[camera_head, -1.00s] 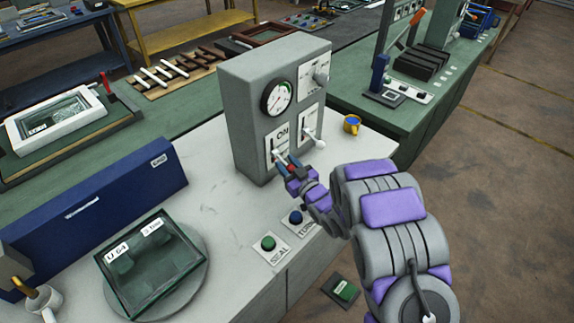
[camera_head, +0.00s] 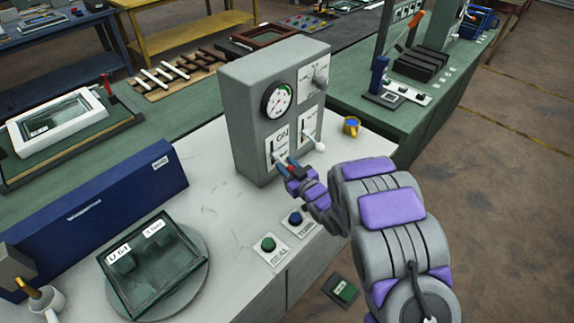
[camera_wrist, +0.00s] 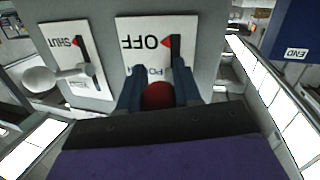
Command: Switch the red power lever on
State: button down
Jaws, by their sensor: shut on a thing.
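The red power lever (camera_wrist: 158,95) shows as a round red knob between my two dark blue fingers in the wrist view. My gripper (camera_head: 287,169) is shut on this knob, in front of the grey control box (camera_head: 240,120). Behind it is a white plate (camera_wrist: 150,42), reading OFF upside down in the wrist view, with a red pointer and a dark slot. In the head view the plate (camera_head: 282,136) reads ON above my fingers. The lever's shaft is mostly hidden by my gripper.
A white-knobbed lever (camera_head: 315,142) stands just right of my gripper, its plate marked SHUT in the wrist view. A gauge (camera_head: 277,99) and a knob (camera_head: 321,75) sit above. Green (camera_head: 268,244) and blue (camera_head: 295,218) buttons and a glass-topped case (camera_head: 150,260) are on the bench.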

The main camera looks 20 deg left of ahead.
notch_tip(320, 180, up, 4)
jog(key=g+h+p, duration=0.1)
jog(key=p, duration=0.2)
jog(key=g+h+p, duration=0.1)
jog(key=h+p, duration=0.1)
jog(key=p, duration=0.2)
jog(key=n+g+h+p, duration=0.1)
jog(key=h+p, duration=0.1)
jog(key=p, duration=0.2)
jog(key=shift+f, duration=0.25)
jog(key=shift+g+h+p, duration=0.3)
jog(key=shift+p, duration=0.25)
jog(key=c, duration=1.1)
grip_release()
jog(key=o, duration=0.3)
jog(key=shift+a+f, duration=0.1)
jog(key=shift+f, duration=0.05)
